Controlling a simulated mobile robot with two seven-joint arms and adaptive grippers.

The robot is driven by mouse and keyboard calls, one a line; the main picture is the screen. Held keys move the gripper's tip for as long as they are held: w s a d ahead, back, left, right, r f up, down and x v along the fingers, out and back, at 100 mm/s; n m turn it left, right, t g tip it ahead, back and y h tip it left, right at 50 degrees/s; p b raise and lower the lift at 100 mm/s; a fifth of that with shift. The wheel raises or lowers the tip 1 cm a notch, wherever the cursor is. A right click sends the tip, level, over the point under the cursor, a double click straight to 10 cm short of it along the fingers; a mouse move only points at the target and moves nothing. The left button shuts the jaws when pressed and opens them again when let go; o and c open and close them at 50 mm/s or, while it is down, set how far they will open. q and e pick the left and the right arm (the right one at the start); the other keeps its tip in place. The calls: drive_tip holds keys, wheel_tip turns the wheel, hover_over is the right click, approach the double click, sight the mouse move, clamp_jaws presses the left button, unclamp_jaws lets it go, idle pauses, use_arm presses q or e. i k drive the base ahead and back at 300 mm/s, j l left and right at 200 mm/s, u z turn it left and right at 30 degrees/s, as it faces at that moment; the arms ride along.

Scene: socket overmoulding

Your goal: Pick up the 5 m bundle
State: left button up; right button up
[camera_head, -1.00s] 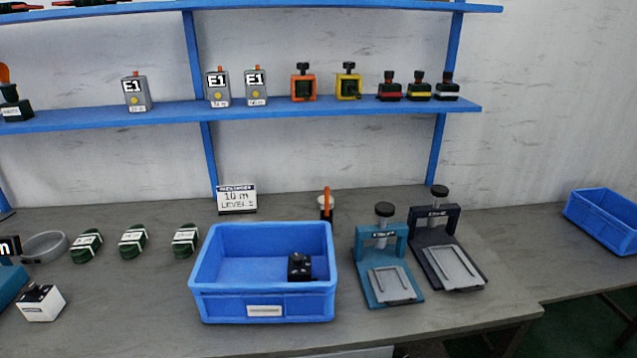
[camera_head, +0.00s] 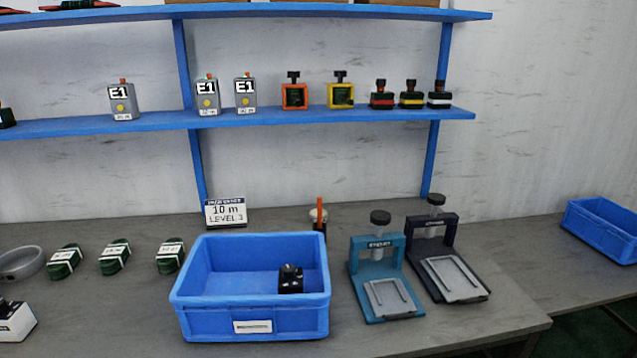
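Several dark green bundles with white bands lie on the bench left of the blue bin: a left one (camera_head: 64,261), a middle one (camera_head: 115,257) and a right one (camera_head: 170,256). Their labels are too small to read, so I cannot tell which is the 5 m bundle. A sign (camera_head: 226,212) behind them reads 10 m, LEVEL 3. Neither of my grippers shows in the head view.
The blue bin (camera_head: 250,328) holds a black block (camera_head: 290,279). A teal press (camera_head: 385,275) and a dark press (camera_head: 440,250) stand right of it. A grey ring (camera_head: 20,263) and white box (camera_head: 14,322) lie at left. A blue shelf (camera_head: 300,117) spans behind.

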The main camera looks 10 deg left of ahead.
sight(62, 264)
drive_tip(key=u, duration=1.7)
